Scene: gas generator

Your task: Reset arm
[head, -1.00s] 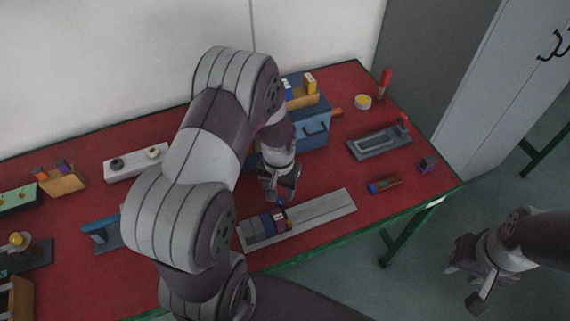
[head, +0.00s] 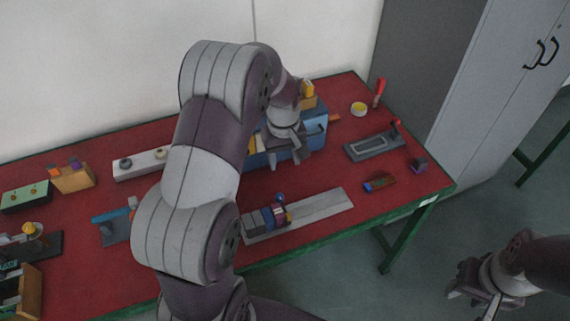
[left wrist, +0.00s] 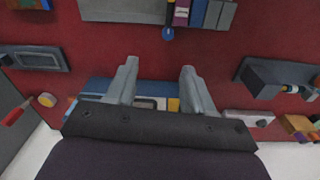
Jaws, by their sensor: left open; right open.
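My left gripper (head: 284,154) is open and empty above the red table, in front of the blue toolbox (head: 314,132). In the left wrist view its two fingers (left wrist: 158,82) are spread apart with red tabletop between them, and the toolbox (left wrist: 100,86) shows behind them. My left arm hides part of the table's middle. My right gripper (head: 470,292) hangs at the lower right, off the table over the floor. It is open with nothing seen in it.
A grey plate (head: 322,212) with several blocks lies at the table's front. A white bar (head: 132,169) and fixtures are at left. A grey cabinet (head: 480,90) stands beyond the table.

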